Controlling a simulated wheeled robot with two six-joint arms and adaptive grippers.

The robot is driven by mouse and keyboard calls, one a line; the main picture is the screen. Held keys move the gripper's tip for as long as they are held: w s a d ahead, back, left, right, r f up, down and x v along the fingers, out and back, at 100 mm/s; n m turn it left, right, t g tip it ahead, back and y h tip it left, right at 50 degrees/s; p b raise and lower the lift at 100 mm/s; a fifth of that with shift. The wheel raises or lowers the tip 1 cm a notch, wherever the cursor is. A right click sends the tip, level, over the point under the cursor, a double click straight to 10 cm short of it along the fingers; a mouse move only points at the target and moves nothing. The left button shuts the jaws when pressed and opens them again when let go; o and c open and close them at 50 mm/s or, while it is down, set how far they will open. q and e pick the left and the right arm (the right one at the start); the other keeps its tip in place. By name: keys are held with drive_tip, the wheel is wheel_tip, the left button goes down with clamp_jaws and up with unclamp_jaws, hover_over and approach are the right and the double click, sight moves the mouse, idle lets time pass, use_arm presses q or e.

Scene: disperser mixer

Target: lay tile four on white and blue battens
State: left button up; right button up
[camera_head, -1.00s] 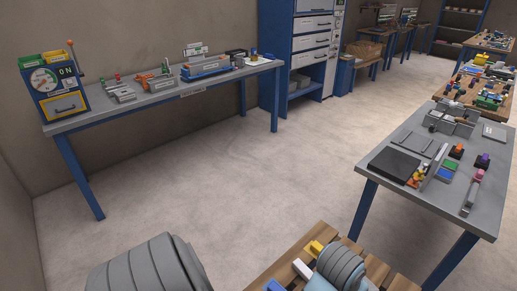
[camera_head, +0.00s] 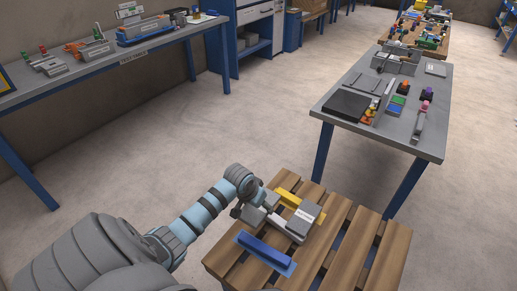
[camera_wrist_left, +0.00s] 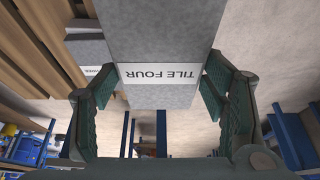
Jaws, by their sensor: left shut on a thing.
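My left gripper (camera_head: 258,205) is over the back left of the slatted wooden stand. In the left wrist view the gripper (camera_wrist_left: 158,88) has its fingers either side of the grey tile four (camera_wrist_left: 160,35), whose white label reads TILE FOUR. The tile hides what is beneath it there. In the head view the hand mostly covers the tile. The white batten (camera_head: 288,234) lies to the right of the gripper, partly hidden. The blue batten (camera_head: 264,249) lies on the stand nearer the camera. My right gripper is not in view.
Another grey tile (camera_head: 305,214) with a white label lies over the white batten and the yellow batten (camera_head: 286,198). Bare slats of the stand (camera_head: 352,245) are clear at right. A grey workbench (camera_head: 395,105) stands behind; another bench (camera_head: 90,62) runs along the wall.

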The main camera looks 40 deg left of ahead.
sight(251, 213)
use_arm(q)
wheel_tip(251, 213, down, 10)
drive_tip(key=b, duration=0.3)
drive_tip(key=shift+f, duration=0.2)
drive_tip(key=shift+f, duration=0.15)
drive_tip(key=o, duration=1.6)
drive_tip(key=p+v, duration=0.5)
drive_tip(key=v, duration=0.6)
drive_tip(key=shift+s+a+r, duration=0.1)
drive_tip(key=shift+a+r, duration=0.05)
drive_tip(key=shift+r, duration=0.25)
drive_tip(key=shift+s+r, duration=0.15)
drive_tip(key=shift+r, duration=0.1)
